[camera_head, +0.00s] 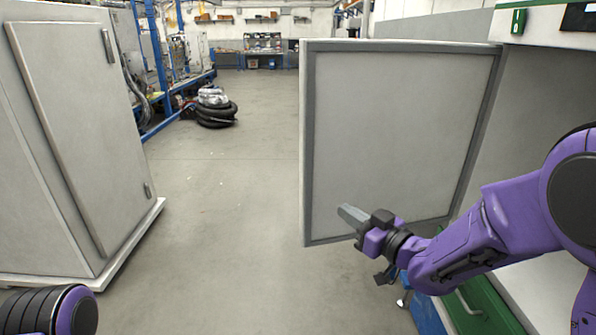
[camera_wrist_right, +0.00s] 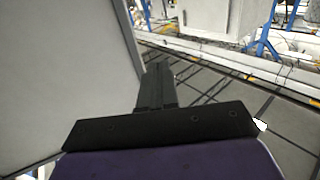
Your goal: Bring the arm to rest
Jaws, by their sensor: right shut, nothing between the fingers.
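My right arm (camera_head: 480,245) is purple and reaches in from the right in the head view. Its gripper (camera_head: 350,214) points left, in front of the lower part of an open grey cabinet door (camera_head: 395,130). The right gripper's fingers are together and hold nothing; they also show in the right wrist view (camera_wrist_right: 156,88). I cannot tell whether the gripper touches the door. At the lower left of the head view a rounded purple and black part of my left arm (camera_head: 62,310) shows. The left gripper is not in view.
A tall grey cabinet (camera_head: 60,140) stands on a white base at the left. A green drawer front (camera_head: 485,305) with a handle is below my right arm. Black tyres (camera_head: 215,115) lie on the floor farther back. The floor (camera_head: 235,200) between cabinet and door is clear.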

